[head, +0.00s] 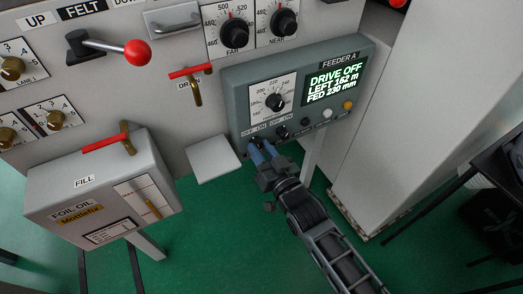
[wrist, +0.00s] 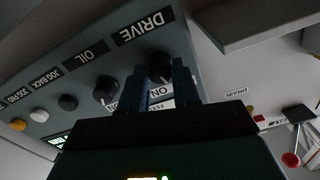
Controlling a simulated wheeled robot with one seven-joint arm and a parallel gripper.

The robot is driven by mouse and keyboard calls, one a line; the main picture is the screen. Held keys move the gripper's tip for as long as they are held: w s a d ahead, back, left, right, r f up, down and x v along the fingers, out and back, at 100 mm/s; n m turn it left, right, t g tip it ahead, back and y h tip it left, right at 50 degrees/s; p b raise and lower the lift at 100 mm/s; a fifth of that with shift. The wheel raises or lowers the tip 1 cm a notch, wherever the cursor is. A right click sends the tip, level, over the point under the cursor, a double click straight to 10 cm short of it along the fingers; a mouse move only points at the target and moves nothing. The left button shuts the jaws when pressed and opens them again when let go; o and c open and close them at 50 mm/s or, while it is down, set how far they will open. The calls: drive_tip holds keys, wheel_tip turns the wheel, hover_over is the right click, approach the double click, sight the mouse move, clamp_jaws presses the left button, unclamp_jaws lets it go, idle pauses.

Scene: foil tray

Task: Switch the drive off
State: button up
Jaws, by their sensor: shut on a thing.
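The grey FEEDER A panel (head: 237,95) hangs on the front of the machine. Its display (head: 334,82) reads "DRIVE OFF, LEFT 162 m, FED 230 mm". My gripper (head: 260,149) is at the panel's lower left corner, at the left of two OFF/ON switches. In the wrist view its two fingers stand on either side of the black drive knob (wrist: 160,69), under the DRIVE label (wrist: 144,27), and are shut on it. The knob's pointer is not clear, being partly hidden by the fingers. The OIL knob (wrist: 106,89) is beside it, untouched.
A white button (head: 327,113) and an amber button (head: 348,105) sit right of the switches. A round dial (head: 275,101) is above. A pale shelf (head: 213,158) juts out left of my gripper. The foil oil box (head: 98,180) stands further left. Green floor is open below.

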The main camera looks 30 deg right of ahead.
drive_tip(key=shift+n, duration=1.2)
drive_tip(key=o, duration=1.1)
drive_tip(key=shift+c, duration=0.2)
drive_tip(key=s, duration=0.8)
